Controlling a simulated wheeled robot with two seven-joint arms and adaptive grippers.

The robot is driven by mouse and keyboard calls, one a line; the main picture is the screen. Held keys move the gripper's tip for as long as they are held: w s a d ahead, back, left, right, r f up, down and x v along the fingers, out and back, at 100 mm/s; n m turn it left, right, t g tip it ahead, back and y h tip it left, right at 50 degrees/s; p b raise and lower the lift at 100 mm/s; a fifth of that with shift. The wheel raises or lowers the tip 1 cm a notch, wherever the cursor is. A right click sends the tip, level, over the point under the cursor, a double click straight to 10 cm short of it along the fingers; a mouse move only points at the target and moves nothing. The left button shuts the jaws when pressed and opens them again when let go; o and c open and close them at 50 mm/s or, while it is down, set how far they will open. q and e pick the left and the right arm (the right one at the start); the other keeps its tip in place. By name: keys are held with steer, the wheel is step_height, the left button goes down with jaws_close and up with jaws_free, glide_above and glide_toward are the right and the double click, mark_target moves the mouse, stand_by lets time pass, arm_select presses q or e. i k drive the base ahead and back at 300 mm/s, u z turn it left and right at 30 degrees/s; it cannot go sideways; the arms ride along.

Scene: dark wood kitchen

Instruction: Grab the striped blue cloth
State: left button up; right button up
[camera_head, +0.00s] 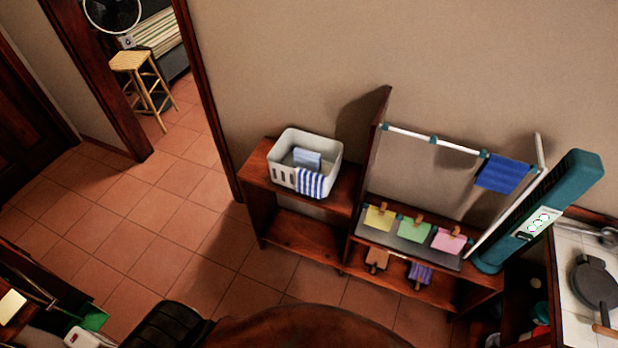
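A blue-and-white striped cloth (311,183) hangs over the front right rim of a white basket (284,178). The basket stands on top of a low wooden shelf unit against the wall. A plain light blue folded cloth (307,159) lies inside the basket, just behind the striped one. A plain darker blue cloth (503,174) hangs from a white rail farther right. Neither of my grippers is in view, and nothing touches the striped cloth except the basket and perhaps the light blue cloth.
Right of the basket stand a tall wooden panel (373,150), a rack with coloured cards and a teal upright device (540,215). A round wooden top (305,330) and a dark seat-like object (168,327) are at the bottom. Tiled floor (175,230) is clear at left.

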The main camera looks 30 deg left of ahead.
mark_target(308, 183)
steer(key=u, duration=1.75)
steer(key=i, duration=0.4)
